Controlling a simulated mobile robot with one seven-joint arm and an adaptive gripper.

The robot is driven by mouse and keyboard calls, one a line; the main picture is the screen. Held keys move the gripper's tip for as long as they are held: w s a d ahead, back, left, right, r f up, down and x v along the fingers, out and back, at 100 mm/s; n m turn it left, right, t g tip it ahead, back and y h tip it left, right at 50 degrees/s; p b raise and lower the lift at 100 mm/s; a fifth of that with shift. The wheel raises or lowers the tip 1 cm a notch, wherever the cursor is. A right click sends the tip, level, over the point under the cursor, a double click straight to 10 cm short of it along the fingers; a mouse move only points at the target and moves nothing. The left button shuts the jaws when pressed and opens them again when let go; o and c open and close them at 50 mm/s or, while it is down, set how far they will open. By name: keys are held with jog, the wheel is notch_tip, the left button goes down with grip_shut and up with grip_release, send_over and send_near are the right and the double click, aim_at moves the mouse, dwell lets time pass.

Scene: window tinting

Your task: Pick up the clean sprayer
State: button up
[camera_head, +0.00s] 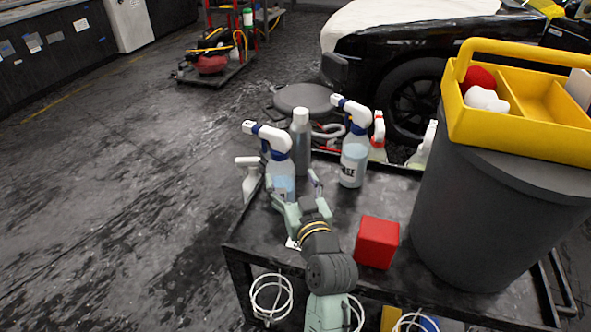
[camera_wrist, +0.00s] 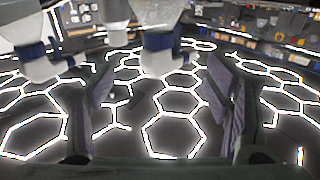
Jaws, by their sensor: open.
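Two clear spray bottles with white-and-blue trigger heads stand upright on the black cart. The left one (camera_head: 281,178) holds pale blue liquid. The right one (camera_head: 353,165) has a label with dark lettering that I cannot fully read. I cannot tell which is the clean sprayer. My gripper (camera_head: 291,182) is open, just in front of the left bottle, with its fingers towards the bottle's sides. I see no grip on it. In the wrist view, which looks upside down, one white-and-blue spray head (camera_wrist: 163,50) hangs between the open fingers; another (camera_wrist: 35,55) is farther left.
A grey bottle (camera_head: 300,145) stands close behind the left sprayer. A small white sprayer (camera_head: 250,180) is at its left. A red box (camera_head: 376,243) sits at the cart's front. A large grey bin (camera_head: 470,200) with a yellow caddy (camera_head: 515,125) fills the right.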

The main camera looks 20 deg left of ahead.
aim_at(282, 157)
jog(key=p+x, duration=0.1)
jog(key=x, duration=0.3)
jog(key=shift+w, duration=0.2)
jog(key=p+x, duration=0.2)
jog(key=x, duration=0.3)
jog(key=shift+w+a+f+p, duration=0.2)
jog(key=shift+w+p, duration=0.1)
jog(key=shift+p, duration=0.1)
jog(key=shift+w+a, duration=0.15)
jog(key=shift+w, duration=0.15)
grip_shut()
